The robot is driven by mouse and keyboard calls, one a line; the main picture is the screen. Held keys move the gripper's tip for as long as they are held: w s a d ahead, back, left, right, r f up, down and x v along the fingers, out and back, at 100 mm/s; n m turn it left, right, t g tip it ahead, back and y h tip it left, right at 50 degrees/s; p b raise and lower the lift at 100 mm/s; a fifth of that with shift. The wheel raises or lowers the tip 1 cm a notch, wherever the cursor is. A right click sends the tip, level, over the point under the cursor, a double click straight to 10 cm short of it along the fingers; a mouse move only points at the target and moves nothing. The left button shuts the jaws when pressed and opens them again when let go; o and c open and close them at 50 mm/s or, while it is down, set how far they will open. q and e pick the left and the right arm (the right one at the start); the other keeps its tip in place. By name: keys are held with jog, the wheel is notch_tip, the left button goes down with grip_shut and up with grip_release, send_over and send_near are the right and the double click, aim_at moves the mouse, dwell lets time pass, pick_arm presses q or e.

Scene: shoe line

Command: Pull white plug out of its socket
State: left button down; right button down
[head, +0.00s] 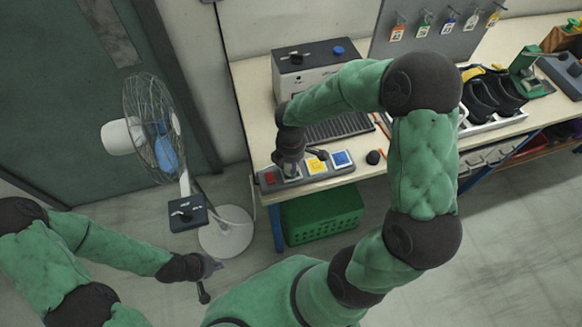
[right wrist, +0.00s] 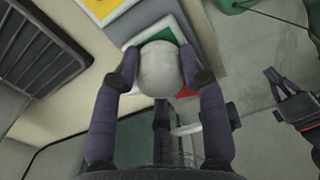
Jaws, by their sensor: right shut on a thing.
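A grey power strip (head: 318,174) lies along the table's front edge with red, yellow and blue squares showing; its green square (right wrist: 157,40) shows in the right wrist view. The round white plug (right wrist: 160,70) is over the green square, between the red (right wrist: 186,88) and yellow (right wrist: 101,7) ones. My right gripper (head: 290,172) is above the strip. In the right wrist view its fingers (right wrist: 160,76) are closed on both sides of the plug. Whether the plug is fully seated is hidden. My left gripper (head: 208,280) hangs empty near the fan base, fingers apart.
A fan (head: 153,125) with a control box (head: 187,213) stands left of the table (head: 250,115). A green crate (head: 322,214) is below the table. A grey machine (head: 310,68) stands behind the strip, and a black knob (head: 373,157) lies to its right.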

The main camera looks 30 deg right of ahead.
jog(key=shift+r+p, duration=2.25)
jog(key=shift+r, duration=0.5)
